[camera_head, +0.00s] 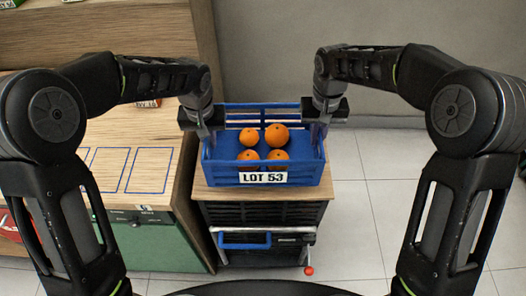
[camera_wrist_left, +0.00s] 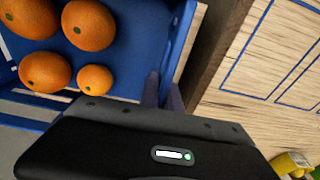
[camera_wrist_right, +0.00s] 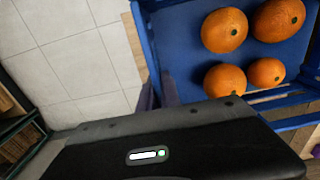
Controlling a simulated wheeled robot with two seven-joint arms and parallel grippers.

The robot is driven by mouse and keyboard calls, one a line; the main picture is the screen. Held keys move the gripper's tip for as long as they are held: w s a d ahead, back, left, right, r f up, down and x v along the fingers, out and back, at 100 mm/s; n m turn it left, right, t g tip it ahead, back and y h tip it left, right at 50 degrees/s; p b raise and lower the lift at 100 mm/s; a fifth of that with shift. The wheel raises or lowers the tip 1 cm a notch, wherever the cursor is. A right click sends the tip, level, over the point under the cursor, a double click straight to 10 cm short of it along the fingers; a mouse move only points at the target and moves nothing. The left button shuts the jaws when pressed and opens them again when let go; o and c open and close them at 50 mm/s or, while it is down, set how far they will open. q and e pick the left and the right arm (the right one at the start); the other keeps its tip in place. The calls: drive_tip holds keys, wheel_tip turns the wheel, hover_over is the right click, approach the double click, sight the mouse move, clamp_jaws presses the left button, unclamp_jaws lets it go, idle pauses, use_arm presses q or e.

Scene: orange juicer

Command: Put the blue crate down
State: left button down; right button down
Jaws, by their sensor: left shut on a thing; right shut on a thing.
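The blue crate (camera_head: 309,176) has slatted sides and a "LOT 53" label (camera_head: 263,177) on its near face. Several oranges (camera_head: 277,134) lie inside it on the blue floor. My left gripper (camera_head: 208,135) is shut on the crate's left wall, and my right gripper (camera_head: 318,135) is shut on its right wall. The crate looks level, over the wooden top of a small dark cart (camera_head: 205,192). I cannot tell whether its bottom touches that top. In the left wrist view, the crate wall (camera_wrist_left: 182,40) runs between the finger tips, which are partly hidden by the gripper body.
A wooden counter (camera_head: 115,130) with blue outlined rectangles and a green front stands close on the left. The cart has a blue handle (camera_head: 244,241) and a red knob (camera_head: 309,270). Tiled floor (camera_head: 350,220) is open on the right, with a grey wall behind.

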sight(212, 151)
use_arm(q)
drive_tip(key=shift+f, duration=0.1)
use_arm(e)
drive_tip(key=shift+f, duration=0.1)
